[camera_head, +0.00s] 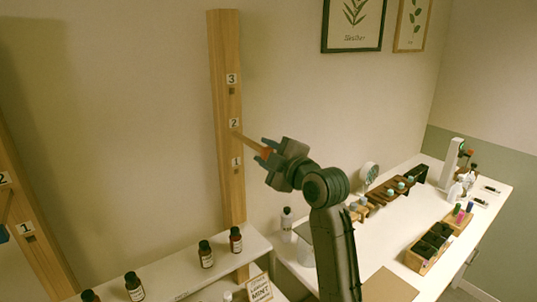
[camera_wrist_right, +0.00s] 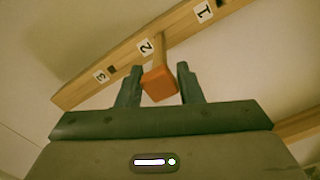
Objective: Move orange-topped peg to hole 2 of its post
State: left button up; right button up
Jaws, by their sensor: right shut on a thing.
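The wooden post (camera_head: 228,50) stands against the wall with labels 1, 2 and 3 up its face. The orange-topped peg (camera_head: 248,141) points at the post, its far end at the spot just below label 2 (camera_head: 235,123). How deep that end sits in hole 2 cannot be told. My right gripper (camera_head: 265,153) is shut on the peg at its orange top. In the right wrist view the orange top (camera_wrist_right: 159,83) lies between the two fingers, and the shaft runs to the post beside label 2 (camera_wrist_right: 146,47). Holes 1 and 3 look empty. My left gripper is not in view.
A second post (camera_head: 32,235) stands at the left edge, with a peg near its label 2. Brown bottles (camera_head: 206,254) stand on the white shelf below. A counter (camera_head: 385,245) with bottle racks and a black-celled box (camera_head: 428,248) is at right.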

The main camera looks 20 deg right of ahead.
jog(key=shift+x, duration=0.95)
jog(key=o, duration=1.1)
jog(key=shift+c, duration=0.2)
jog(key=shift+s+d+f+b, duration=0.1)
jog(key=shift+s+b, duration=0.25)
jog(key=shift+b, duration=0.05)
jog(key=b+v, duration=0.4)
jog(key=v, duration=0.6)
